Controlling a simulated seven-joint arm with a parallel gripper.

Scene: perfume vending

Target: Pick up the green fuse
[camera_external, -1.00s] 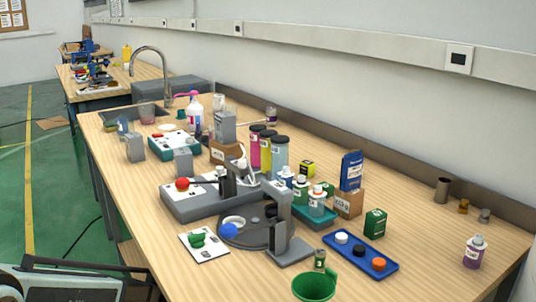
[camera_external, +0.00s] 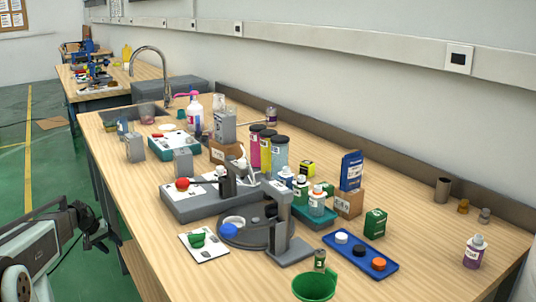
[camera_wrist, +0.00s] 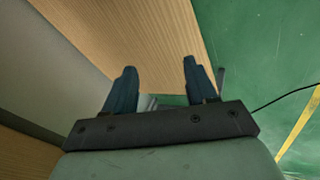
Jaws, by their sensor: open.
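No part is clearly marked as a green fuse. A green piece (camera_external: 197,240) lies on a white card near the front left of the bench. A small dark green cylinder with a pale label (camera_external: 320,260) stands behind the green cup (camera_external: 316,286) at the front. I cannot tell which, if either, is the fuse. My gripper (camera_wrist: 159,68) is open and empty in the wrist view, its two dark fingers apart over the bench edge and floor. In the external view my arm is off the bench's left side, well away from both green pieces.
The wooden bench (camera_external: 420,225) is crowded in its middle. A grey dispenser stand (camera_external: 285,225), a blue tray with caps (camera_external: 362,254), bottles and boxes stand there. A green box (camera_external: 375,224) and a purple bottle (camera_external: 474,252) are at the right. The front right surface is clear.

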